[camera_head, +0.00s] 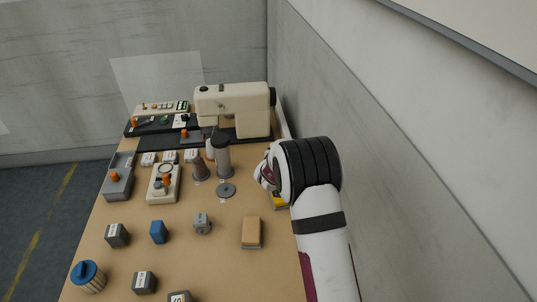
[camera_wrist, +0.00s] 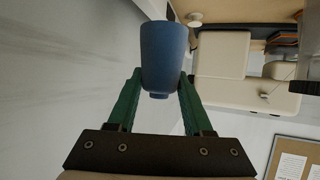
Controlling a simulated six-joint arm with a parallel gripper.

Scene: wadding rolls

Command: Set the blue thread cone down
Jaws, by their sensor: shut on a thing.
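The blue thread cone (camera_wrist: 165,50) shows in the wrist view between the green fingers of my gripper (camera_wrist: 160,88). The fingers are shut on it near its narrower end, and its wide end points to the top of that picture. In the head view my arm reaches in on the right side of the table, and its wrist hides the fingers and the cone. I cannot tell from there how high the cone is held. A grey disc (camera_head: 226,190) lies flat on the wooden table (camera_head: 190,262), left of my wrist.
A cream sewing machine (camera_head: 235,98) stands at the back. A wall (camera_head: 400,150) runs along the right.

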